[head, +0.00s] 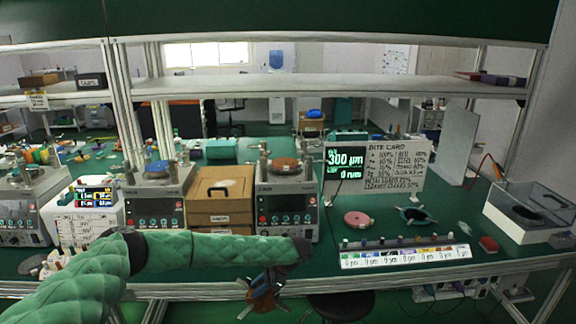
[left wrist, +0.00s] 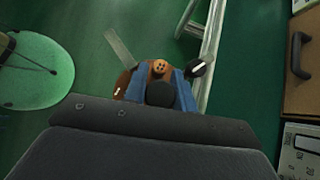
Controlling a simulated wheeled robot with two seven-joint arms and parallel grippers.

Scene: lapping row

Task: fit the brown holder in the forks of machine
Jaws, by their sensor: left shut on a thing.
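My left gripper (head: 265,284) hangs at the end of the green-sleeved arm, low in the head view, in front of the bench edge. It is shut on the brown holder (head: 262,300), which is partly hidden by the fingers. In the left wrist view the holder's brown round top (left wrist: 159,67) shows between the blue fingers, with a black-knobbed part sticking out to the right. A machine (head: 287,208) with a brown disc (head: 283,164) on top stands on the bench beyond the gripper. Similar machines stand further left, one with a blue disc. My right gripper is not in view.
A brown wooden box (head: 220,195) stands left of the nearest machine. A black stool (head: 341,305) stands below the bench edge.

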